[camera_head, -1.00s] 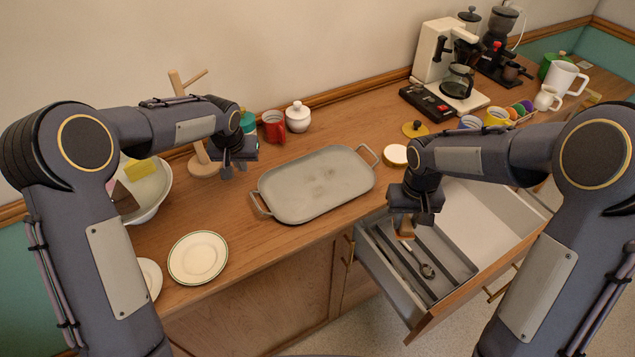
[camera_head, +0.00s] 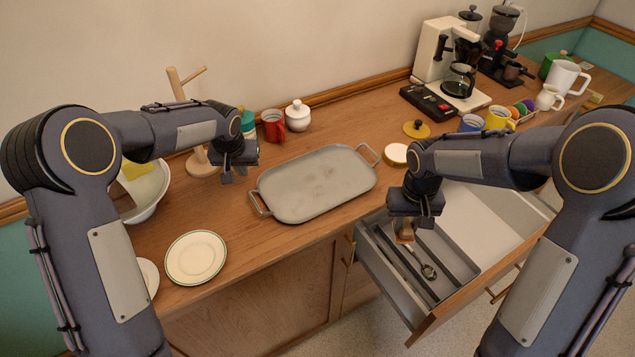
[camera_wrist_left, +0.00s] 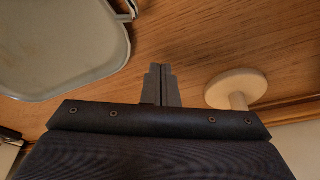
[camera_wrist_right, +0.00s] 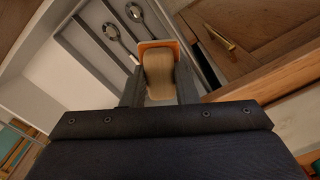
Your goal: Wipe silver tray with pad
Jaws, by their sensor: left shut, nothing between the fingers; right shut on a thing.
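The silver tray (camera_head: 300,200) lies flat on the wooden counter, a handle at each end and faint dark smudges on its surface. Part of it shows in the left wrist view (camera_wrist_left: 60,50). The pad (camera_wrist_right: 158,75), a rounded wooden block with an orange edge, is between the fingers of my right gripper (camera_head: 410,225), which is shut on it above the open drawer. Its underside is hidden. My left gripper (camera_head: 233,175) is shut and empty, left of the tray above the counter; its fingertips meet in the left wrist view (camera_wrist_left: 162,68).
The open drawer (camera_head: 425,325) holds spoons (camera_wrist_right: 112,32) in a grey divider. The mug tree (camera_head: 200,165) stands behind my left gripper. A bowl (camera_head: 150,195) with a yellow sponge and plates (camera_head: 195,258) lie left. A red mug (camera_head: 273,125) and white pot (camera_head: 297,117) stand behind the tray.

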